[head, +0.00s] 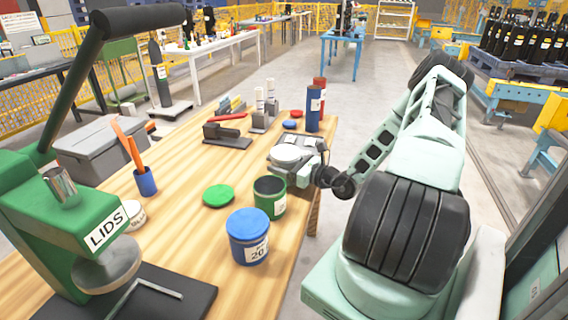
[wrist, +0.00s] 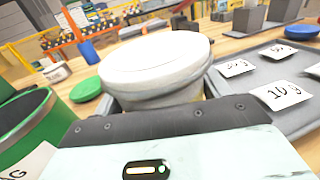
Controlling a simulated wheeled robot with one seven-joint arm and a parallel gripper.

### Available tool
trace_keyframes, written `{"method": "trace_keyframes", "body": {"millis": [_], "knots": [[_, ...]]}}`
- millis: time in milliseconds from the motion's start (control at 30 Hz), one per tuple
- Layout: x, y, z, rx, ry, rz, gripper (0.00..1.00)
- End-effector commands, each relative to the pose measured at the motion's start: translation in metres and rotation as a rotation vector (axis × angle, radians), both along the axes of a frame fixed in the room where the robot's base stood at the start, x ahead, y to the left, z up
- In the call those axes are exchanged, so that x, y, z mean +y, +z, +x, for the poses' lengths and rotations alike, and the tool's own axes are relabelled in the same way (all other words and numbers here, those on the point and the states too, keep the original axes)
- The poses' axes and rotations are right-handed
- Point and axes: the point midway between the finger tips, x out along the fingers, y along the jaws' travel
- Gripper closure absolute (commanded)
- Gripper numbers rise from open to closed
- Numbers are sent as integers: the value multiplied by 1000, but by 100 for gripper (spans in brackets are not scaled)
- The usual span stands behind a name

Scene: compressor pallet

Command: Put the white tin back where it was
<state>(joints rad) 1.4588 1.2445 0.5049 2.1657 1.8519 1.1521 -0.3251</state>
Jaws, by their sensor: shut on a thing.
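The white tin (head: 292,151), with its white lid on, is between the jaws of my gripper at the bench's right edge. In the wrist view the white tin (wrist: 155,65) fills the middle, upright or nearly so. My gripper (wrist: 160,103) is shut on it; the gripper's body hides the tin's lower part. A dark grey tray (wrist: 232,88) with weight labels, one reading 10 g, lies to the right of the tin in the wrist view. I cannot tell whether the tin touches anything below it.
An open green tin (head: 270,197) and a blue-lidded tin (head: 248,237) stand nearer. A green lid (head: 218,195) lies beside them. A green press marked LIDS (head: 55,225) fills the left. Blue (head: 314,108) and red (head: 322,88) tins stand beyond. The bench's middle is fairly clear.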

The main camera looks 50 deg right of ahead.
Motion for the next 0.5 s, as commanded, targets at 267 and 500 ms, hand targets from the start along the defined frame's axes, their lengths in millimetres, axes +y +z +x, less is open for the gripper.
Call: {"method": "trace_keyframes", "body": {"millis": [267, 500], "knots": [[0, -3, 0, 0, 0, 1, 3], [0, -2, 0, 0, 0, 1, 3]]}}
